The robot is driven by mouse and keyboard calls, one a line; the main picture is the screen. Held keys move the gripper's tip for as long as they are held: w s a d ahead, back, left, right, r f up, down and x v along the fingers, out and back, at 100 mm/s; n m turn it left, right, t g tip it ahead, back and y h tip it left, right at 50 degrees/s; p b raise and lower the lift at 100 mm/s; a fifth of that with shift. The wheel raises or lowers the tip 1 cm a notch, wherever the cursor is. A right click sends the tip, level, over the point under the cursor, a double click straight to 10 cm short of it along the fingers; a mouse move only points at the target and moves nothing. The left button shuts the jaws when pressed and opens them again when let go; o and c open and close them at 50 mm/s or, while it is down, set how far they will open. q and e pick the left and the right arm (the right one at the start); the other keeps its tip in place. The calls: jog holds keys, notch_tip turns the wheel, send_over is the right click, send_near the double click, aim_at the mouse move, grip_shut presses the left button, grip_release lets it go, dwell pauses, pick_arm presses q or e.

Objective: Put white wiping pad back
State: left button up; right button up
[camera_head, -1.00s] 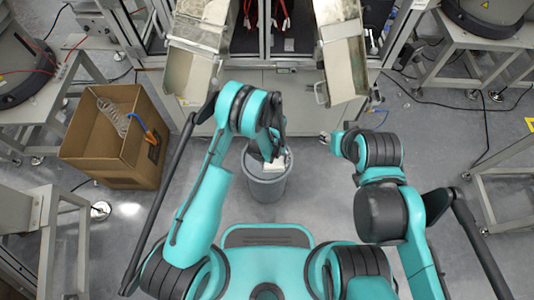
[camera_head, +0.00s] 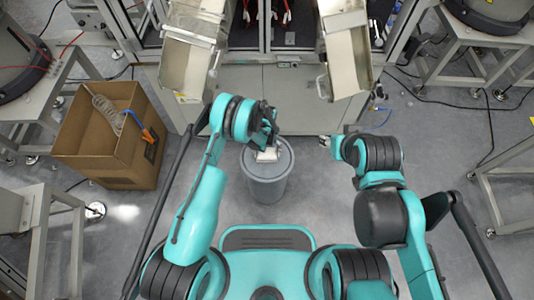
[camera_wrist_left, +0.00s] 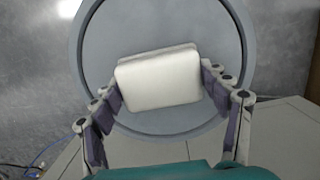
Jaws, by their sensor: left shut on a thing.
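The white wiping pad (camera_wrist_left: 158,80) is a pale, rounded block held between the two fingers of my left gripper (camera_wrist_left: 165,97) in the left wrist view. In the head view my left gripper (camera_head: 266,143) is shut on the pad (camera_head: 268,154) above the far part of the grey round bin (camera_head: 268,190). The bin's rim (camera_wrist_left: 80,50) surrounds the pad in the left wrist view. Whether the pad touches the bin cannot be told. My right arm is at the right in the head view; its gripper cannot be made out.
A cardboard box (camera_head: 95,150) with a coiled clear hose (camera_head: 103,108) and an orange-and-blue tool stands at the left. Two metal chutes (camera_head: 190,65) (camera_head: 345,65) reach out from the cabinet (camera_head: 275,95) ahead. The floor right of the bin is clear.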

pick_arm(q)
jog(key=o, duration=1.6)
jog(key=shift+f, duration=0.1)
jog(key=shift+c, duration=0.2)
jog(key=a+r+t+p, duration=0.1)
jog(key=a+r, duration=0.2)
jog(key=r, duration=1)
jog(key=a+r+t+p, duration=0.1)
jog(key=a+r+p, duration=0.15)
jog(key=r, duration=1.05)
jog(key=a+r+t+p, duration=0.1)
jog(key=a+r+t, duration=0.15)
jog(key=r, duration=1.05)
jog(key=s+a+r+t, duration=0.2)
jog(key=s+a+r, duration=0.3)
jog(key=s, duration=0.4)
jog(key=s+a+r+t, duration=0.2)
jog(key=s+a+r, duration=0.2)
jog(key=s, duration=0.6)
jog(key=shift+a+r, duration=0.4)
jog(key=shift+r, duration=0.25)
